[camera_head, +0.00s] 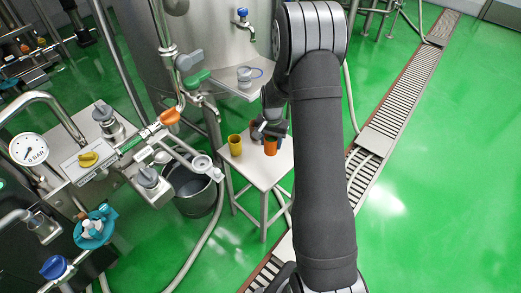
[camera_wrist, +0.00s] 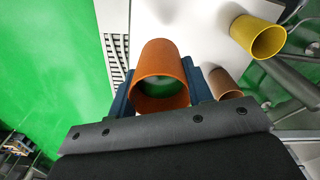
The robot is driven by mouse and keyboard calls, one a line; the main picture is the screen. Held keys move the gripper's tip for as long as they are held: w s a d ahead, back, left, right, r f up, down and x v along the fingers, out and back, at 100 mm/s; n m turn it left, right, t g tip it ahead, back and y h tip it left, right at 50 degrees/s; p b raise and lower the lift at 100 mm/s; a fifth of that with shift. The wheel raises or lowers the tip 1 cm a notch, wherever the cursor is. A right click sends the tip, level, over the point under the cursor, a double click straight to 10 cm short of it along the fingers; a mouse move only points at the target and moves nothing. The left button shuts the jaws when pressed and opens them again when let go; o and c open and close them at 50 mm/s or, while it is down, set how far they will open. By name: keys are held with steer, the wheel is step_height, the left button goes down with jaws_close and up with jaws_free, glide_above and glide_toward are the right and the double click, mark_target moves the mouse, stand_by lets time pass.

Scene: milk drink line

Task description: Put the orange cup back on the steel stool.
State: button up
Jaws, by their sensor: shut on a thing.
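The orange cup (camera_head: 271,147) is between the jaws of my gripper (camera_head: 270,133), which is shut on it. In the wrist view the orange cup (camera_wrist: 160,62) shows with its round opening towards the camera and a blue finger on either side. It is over or on the pale top of the steel stool (camera_head: 262,173), near the edge in the wrist view. I cannot tell whether its base touches the top. A yellow cup (camera_head: 235,145) and a brown cup (camera_wrist: 223,82) stand on the stool, the brown one close beside my right finger in the wrist view.
A large steel tank (camera_head: 225,45) with a blue-handled tap (camera_head: 241,13) stands behind the stool. A dark bucket (camera_head: 193,192) and pipework with valves (camera_head: 120,155) are to the left. A floor drain grate (camera_head: 405,90) runs along the right. Green floor lies open beyond.

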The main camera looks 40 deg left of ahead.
steer(key=w+d, duration=0.2)
steer(key=d, duration=0.6)
glide_toward(264, 166)
steer(key=shift+f, duration=1.75)
steer(key=shift+f, duration=0.1)
steer(key=o, duration=1.1)
steer(key=shift+o, duration=0.2)
step_height(264, 166, up, 12)
